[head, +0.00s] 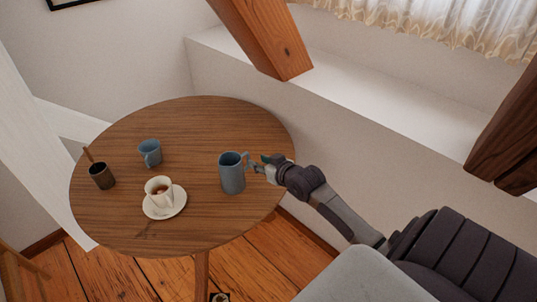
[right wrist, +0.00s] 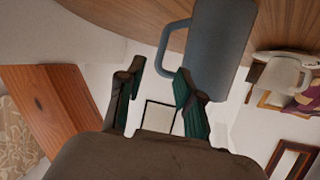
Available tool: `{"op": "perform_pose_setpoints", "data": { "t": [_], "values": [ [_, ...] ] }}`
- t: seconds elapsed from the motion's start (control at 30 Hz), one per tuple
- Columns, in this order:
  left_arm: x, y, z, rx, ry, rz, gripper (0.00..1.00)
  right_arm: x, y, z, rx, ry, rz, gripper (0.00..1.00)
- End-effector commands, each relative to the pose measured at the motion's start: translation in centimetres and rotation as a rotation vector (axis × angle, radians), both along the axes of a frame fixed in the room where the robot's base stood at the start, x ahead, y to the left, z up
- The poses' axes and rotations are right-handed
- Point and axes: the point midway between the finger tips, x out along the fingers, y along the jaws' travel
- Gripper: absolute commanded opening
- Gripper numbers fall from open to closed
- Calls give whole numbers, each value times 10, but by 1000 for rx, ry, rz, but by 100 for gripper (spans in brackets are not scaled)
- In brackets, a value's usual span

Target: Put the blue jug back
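The blue jug (head: 232,178) stands upright on the round wooden table (head: 205,125), near its right edge, with its handle toward my right gripper. My right gripper (head: 264,166) is at the handle side of the jug. In the right wrist view the jug (right wrist: 222,45) fills the upper middle, and its handle (right wrist: 166,48) reaches toward the gap between the fingertips. The two fingers of the right gripper (right wrist: 158,78) are apart, with nothing clamped between them. I cannot tell whether a fingertip touches the handle. My left gripper is out of view.
A smaller blue mug (head: 150,153), a dark brown cup (head: 101,177) with a stick in it, and a white cup (head: 158,188) on a saucer (head: 175,206) stand left of the jug. A timber brace (head: 265,40) and a white ledge (head: 390,105) lie behind the table.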

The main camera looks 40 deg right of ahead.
Motion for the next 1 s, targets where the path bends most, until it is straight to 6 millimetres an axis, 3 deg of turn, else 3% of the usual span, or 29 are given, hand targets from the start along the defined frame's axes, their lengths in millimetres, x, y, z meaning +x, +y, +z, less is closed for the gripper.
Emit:
{"op": "perform_pose_setpoints", "data": {
  "t": [0.1, 0.3, 1.0],
  "values": [
    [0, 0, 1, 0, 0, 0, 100, -23, 1, 9, -1, 1, 2, 36],
    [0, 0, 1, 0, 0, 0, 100, -44, 2, 18, 0, 0, 0, 36],
    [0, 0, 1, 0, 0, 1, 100, -47, 2, 20, 0, 0, 0, 36]
  ]
}}
